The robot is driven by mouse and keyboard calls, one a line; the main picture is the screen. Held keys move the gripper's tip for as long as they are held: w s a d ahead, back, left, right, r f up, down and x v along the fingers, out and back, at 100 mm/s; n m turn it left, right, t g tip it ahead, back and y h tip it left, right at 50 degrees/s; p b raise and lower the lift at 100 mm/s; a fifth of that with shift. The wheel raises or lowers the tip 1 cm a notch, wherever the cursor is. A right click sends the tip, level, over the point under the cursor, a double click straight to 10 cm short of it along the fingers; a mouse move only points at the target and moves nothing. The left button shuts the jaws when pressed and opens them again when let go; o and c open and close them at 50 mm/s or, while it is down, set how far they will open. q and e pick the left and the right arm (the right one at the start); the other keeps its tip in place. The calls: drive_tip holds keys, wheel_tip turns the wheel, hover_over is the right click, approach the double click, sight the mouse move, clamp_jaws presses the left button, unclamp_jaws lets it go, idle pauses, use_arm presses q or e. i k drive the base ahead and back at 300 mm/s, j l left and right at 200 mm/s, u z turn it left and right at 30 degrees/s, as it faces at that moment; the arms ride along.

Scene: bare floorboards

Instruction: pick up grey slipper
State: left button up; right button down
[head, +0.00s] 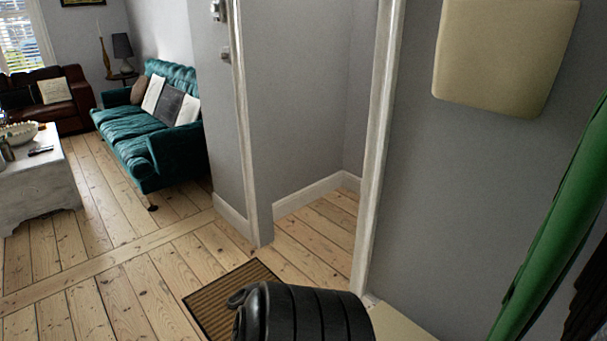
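No grey slipper can be made out in the head view. Neither of my grippers shows in the head view, so what they hold cannot be seen. The floorboards (165,282) in view are bare apart from a brown striped doormat (232,290). Part of the mat and the floor is hidden behind a black ribbed object (305,315) at the bottom edge.
A doorway with a white frame (380,140) stands in the middle. A teal sofa (150,125), a white table (38,180) and a brown sofa (50,100) are at the left. A green item (560,220) hangs at the right. Open floor lies at the lower left.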

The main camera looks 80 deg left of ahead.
sight(236, 300)
drive_tip(key=u, duration=3.25)
drive_tip(key=i+u, duration=0.15)
drive_tip(key=i, duration=1.1)
